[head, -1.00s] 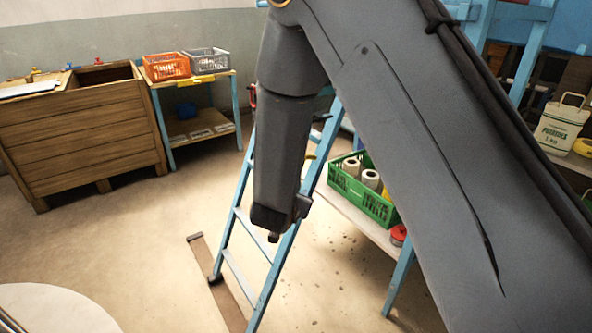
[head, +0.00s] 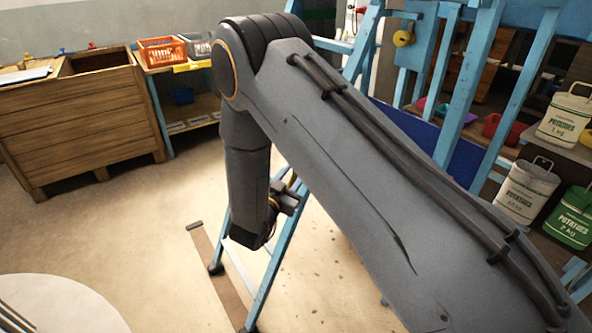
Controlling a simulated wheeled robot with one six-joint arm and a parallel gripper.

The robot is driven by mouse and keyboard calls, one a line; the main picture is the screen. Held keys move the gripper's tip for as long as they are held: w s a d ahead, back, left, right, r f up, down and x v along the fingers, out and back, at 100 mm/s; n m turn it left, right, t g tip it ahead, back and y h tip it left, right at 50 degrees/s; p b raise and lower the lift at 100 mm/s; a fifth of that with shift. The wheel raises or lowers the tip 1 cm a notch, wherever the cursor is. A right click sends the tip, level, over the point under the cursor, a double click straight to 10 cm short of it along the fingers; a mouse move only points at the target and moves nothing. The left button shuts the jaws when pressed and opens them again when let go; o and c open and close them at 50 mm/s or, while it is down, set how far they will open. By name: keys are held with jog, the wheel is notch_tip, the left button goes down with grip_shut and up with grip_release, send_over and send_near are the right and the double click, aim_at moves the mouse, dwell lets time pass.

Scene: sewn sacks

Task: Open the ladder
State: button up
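A light-blue ladder (head: 276,258) stands on the floor in the middle of the head view. Two of its feet and a lower rung show; my arm covers much of its middle. Blue rails continue above the arm, but I cannot tell how far the ladder is spread. My arm's end hangs in front of the ladder's rails. My gripper (head: 287,200) shows only as a small dark part beside the wrist, close to the right rail. Its fingers are not clear, so I cannot tell whether it is open or touches the ladder.
A wooden bin (head: 75,125) stands at the left, next to a blue-legged table with an orange crate (head: 163,51) and a grey crate (head: 197,46). A brown strip (head: 215,272) lies by the ladder's feet.

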jog(key=shift+w+d, duration=0.25)
jog(key=shift+w, duration=0.25)
grip_shut()
jog(key=shift+w, duration=0.1)
